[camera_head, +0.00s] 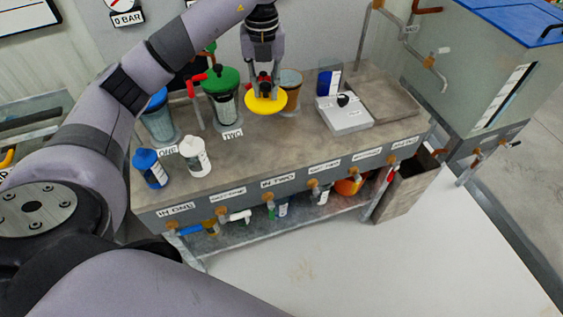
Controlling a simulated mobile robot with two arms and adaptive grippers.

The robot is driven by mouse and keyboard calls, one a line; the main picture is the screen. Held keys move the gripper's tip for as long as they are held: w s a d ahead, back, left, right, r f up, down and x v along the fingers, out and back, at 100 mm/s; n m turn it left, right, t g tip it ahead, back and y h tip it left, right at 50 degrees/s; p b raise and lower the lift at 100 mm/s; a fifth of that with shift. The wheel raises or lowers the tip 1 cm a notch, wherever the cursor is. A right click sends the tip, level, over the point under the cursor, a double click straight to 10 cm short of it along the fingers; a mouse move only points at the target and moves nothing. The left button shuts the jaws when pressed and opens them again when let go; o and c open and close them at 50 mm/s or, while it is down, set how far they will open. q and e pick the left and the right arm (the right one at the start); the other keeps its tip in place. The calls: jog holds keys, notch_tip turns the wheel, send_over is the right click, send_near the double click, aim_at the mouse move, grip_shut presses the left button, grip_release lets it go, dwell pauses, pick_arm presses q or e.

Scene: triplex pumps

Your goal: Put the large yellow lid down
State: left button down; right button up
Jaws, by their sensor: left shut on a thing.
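The large yellow lid (266,101) is a round disc with a small red part on its top. My left gripper (264,84) comes down from above and is shut on the lid at its middle. The lid is held in front of an open brownish container (290,84) and hides part of it. I cannot tell how high the lid is above the bench. My right gripper is not in view.
A green-lidded container (222,90) stands just left of the lid, and a blue-lidded one (158,118) further left. White (195,157) and blue (150,168) bottles stand at the front left. A scale (344,116) is right. The bench (262,150) is clear in its front middle.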

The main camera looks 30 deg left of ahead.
pick_arm(q)
jog(key=f+p, duration=0.1)
jog(key=f, duration=1.4)
jog(key=shift+w+a+f+p, duration=0.15)
jog(key=shift+w+f+p, duration=0.05)
jog(key=shift+f+p, duration=0.2)
notch_tip(320, 180, down, 4)
jog(key=shift+r+p, duration=0.1)
jog(key=shift+p, duration=0.2)
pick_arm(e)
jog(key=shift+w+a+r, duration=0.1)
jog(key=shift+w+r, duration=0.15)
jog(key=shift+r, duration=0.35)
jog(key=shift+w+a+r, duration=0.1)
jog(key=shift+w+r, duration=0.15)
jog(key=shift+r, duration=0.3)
pick_arm(q)
jog(key=shift+f, duration=0.25)
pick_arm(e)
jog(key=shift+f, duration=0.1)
pick_arm(q)
jog(key=c, duration=1.6)
grip_release()
jog(key=shift+o, duration=0.9)
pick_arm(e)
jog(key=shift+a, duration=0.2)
pick_arm(q)
jog(key=shift+r, duration=0.1)
